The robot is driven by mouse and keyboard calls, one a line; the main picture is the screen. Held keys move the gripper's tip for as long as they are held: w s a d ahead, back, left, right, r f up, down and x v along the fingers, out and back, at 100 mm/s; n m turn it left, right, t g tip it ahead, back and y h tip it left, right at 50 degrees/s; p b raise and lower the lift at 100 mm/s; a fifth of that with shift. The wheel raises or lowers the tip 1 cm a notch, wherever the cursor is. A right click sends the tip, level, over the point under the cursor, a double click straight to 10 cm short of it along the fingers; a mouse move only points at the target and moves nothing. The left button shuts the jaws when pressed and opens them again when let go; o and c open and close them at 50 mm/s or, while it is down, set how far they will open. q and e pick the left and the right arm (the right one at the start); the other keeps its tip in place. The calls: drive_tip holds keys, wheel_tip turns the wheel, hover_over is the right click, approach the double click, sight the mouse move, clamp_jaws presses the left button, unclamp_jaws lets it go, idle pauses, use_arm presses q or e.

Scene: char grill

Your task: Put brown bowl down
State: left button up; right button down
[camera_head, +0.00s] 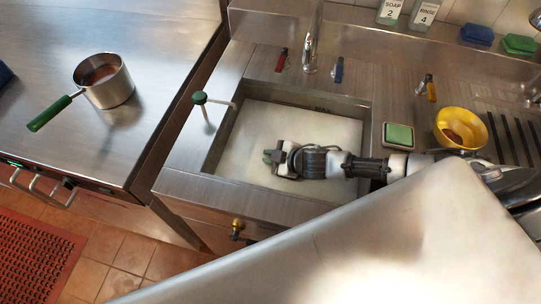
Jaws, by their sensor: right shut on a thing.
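My right gripper (272,157) reaches in from the right over the sink (310,130), its fingertips pointing left. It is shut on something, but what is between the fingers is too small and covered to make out. I cannot pick out a brown bowl. A yellow bowl (460,121) with a brown patch inside stands on the counter to the right of the sink, apart from the gripper. My left gripper is not in view.
A steel pot (107,88) with a green handle stands on the left counter. A green sponge (398,136) lies in a dish right of the sink. The tap (312,45) is behind the sink. A large pale metal surface hides the lower right.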

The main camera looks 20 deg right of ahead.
drive_tip(key=shift+f, duration=0.15)
drive_tip(key=c, duration=1.1)
unclamp_jaws()
drive_tip(key=shift+c, duration=0.2)
drive_tip(key=shift+r, duration=0.3)
drive_tip(key=shift+s+d, duration=0.2)
drive_tip(key=shift+d, duration=0.05)
drive_tip(key=b+v, duration=0.1)
drive_tip(key=v, duration=1)
drive_tip(key=shift+r, duration=0.2)
